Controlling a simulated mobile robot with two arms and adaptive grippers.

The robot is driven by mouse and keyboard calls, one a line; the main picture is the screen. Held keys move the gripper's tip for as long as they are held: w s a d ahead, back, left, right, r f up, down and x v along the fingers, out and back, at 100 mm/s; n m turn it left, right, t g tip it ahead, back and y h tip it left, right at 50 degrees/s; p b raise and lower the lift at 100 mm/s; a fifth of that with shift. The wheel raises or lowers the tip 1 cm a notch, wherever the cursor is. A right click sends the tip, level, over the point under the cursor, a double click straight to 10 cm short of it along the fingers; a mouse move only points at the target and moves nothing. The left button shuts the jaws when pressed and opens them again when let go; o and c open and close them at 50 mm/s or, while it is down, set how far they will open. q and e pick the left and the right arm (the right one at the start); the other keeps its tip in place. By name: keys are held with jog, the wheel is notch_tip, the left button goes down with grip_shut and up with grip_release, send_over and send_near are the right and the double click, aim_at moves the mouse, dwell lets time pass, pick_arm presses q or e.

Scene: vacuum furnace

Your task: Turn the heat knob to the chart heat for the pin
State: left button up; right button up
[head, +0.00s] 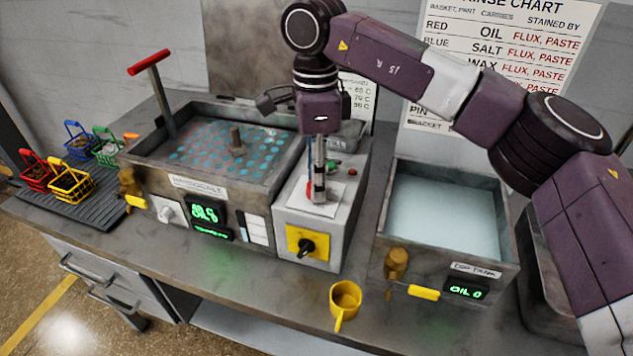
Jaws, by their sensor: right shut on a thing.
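My right gripper (318,197) points straight down over the top of the grey control box between the two tanks. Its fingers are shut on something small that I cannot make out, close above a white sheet. A pale round knob (166,214) sits on the left tank's front, left of a green display (207,212). A black knob (307,247) sits on a yellow plate on the control box front. I cannot tell which is the heat knob. A small chart (358,95) with temperatures is partly hidden behind my right arm. My left gripper is not in view.
The right tank (445,215) holds pale liquid. Coloured baskets stand on a dark rack at left. A yellow cup (345,298) stands at the bench front. A rinse chart (500,55) hangs behind.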

jog(key=m+b, duration=0.1)
jog(key=m, duration=0.4)
jog(key=shift+m+b, duration=0.3)
jog(key=shift+b, duration=0.05)
jog(key=m+b, duration=0.1)
jog(key=m, duration=0.3)
jog(key=shift+d+m, duration=0.1)
jog(key=shift+m, duration=0.2)
jog(key=shift+r, duration=0.1)
jog(key=o, duration=1.2)
jog(key=shift+c, duration=0.2)
notch_tip(320, 180, up, 12)
jog(key=shift+w+d, duration=0.2)
jog(key=shift+w, duration=0.05)
